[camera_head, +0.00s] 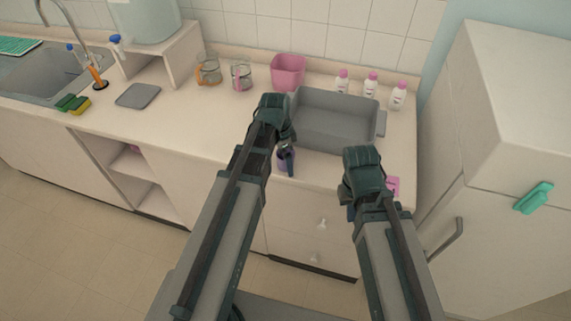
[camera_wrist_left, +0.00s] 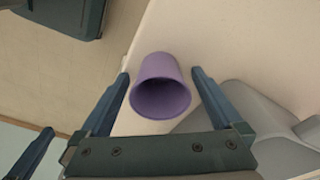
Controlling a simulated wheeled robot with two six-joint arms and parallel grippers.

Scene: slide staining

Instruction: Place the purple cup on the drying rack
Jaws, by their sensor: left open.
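The purple cup (camera_head: 285,163) stands near the counter's front edge, partly hidden by my left gripper (camera_head: 288,152). In the left wrist view the cup (camera_wrist_left: 160,85) is between the two spread fingers of the left gripper (camera_wrist_left: 161,75), its open mouth toward the camera. Gaps show on both sides of it. A grey open-topped tub with side handles (camera_head: 335,128), which may be the drying rack, sits just behind and right of the cup. My right gripper (camera_head: 353,211) points down near the counter's front edge; its fingers are mostly hidden.
A pink bin (camera_head: 288,71), glass mugs (camera_head: 242,77) and white bottles with pink caps (camera_head: 371,84) stand behind. A pink item (camera_head: 393,186) lies beside my right gripper. The sink (camera_head: 45,78) is far left; a fridge (camera_head: 510,150) stands right.

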